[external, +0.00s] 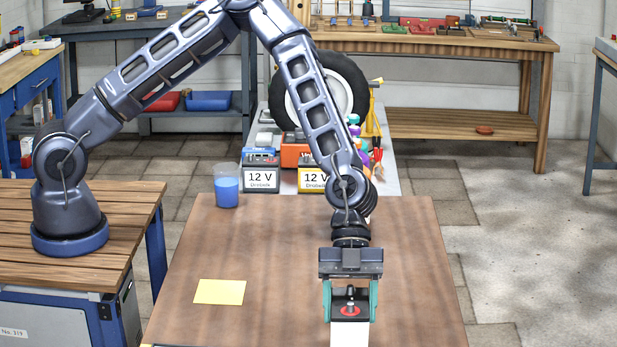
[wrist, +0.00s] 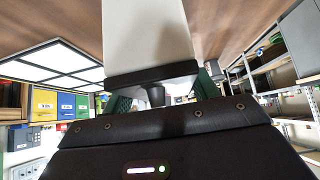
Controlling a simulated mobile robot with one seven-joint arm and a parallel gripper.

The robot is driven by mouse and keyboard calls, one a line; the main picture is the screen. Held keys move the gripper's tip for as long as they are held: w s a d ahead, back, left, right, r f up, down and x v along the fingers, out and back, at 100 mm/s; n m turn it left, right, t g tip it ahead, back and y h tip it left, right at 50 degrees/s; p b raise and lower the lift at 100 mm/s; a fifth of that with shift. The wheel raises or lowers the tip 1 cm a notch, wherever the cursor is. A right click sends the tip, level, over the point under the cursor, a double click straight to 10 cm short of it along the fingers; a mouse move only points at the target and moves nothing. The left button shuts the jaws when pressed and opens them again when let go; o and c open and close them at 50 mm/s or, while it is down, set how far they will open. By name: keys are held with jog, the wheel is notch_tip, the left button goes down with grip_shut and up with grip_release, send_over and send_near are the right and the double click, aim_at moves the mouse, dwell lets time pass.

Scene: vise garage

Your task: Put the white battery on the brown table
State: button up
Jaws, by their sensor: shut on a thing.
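My gripper (external: 350,314) is shut on the white battery (external: 349,337), with one green finger on each side of its black top. A red ring and a post show on that top. The battery hangs upright over the front right part of the brown table (external: 270,245). Its lower end is cut off by the picture edge, so I cannot tell whether it touches the tabletop. In the wrist view the white battery body (wrist: 148,40) runs from my gripper (wrist: 160,95) toward the brown surface.
A yellow note (external: 220,292) lies on the table's left part. A cup of blue liquid (external: 227,187) stands at the back left corner. Behind the table are 12 V batteries (external: 261,172) and a tire (external: 345,90). The middle of the tabletop is clear.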

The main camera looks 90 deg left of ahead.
jog(key=shift+f, duration=1.25)
jog(key=shift+f, duration=0.1)
jog(key=o, duration=1.8)
jog(key=shift+c, duration=0.2)
